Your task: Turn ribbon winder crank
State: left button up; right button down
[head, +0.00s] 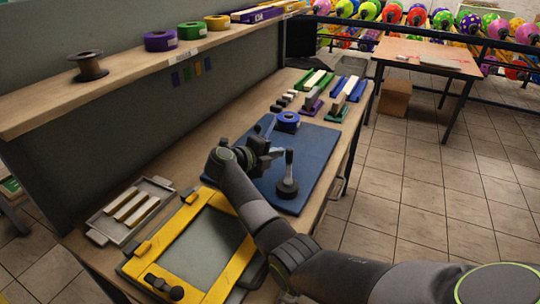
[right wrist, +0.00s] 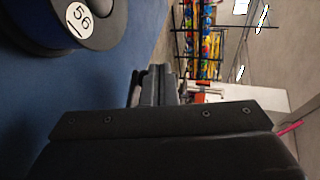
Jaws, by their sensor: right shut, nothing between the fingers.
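A dark crank (head: 288,188) with a round base and an upright knobbed handle (head: 289,158) stands on a blue mat (head: 318,150). A blue ribbon spool (head: 288,121) sits behind it near the mat's far edge. My right gripper (head: 281,152) is shut and empty, above the mat beside the crank handle; I cannot tell whether they touch. In the right wrist view, the shut fingers (right wrist: 158,86) point away, and a dark round piece with a "56" label (right wrist: 79,20) shows at the upper left. My left gripper is not in view.
A yellow frame (head: 190,215) and a tray of pale bars (head: 130,210) lie on the near bench. Coloured blocks (head: 315,82) stand at the far end. A shelf (head: 120,78) with ribbon rolls runs along the left. The mat's right part is clear.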

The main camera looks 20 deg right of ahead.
aim_at(286, 162)
jog(key=shift+s+d+p, duration=0.2)
jog(key=shift+d+p, duration=0.15)
jog(key=shift+d, duration=0.4)
jog(key=shift+s+d+p, duration=0.2)
jog(key=shift+d+p, duration=0.1)
jog(key=shift+d, duration=0.45)
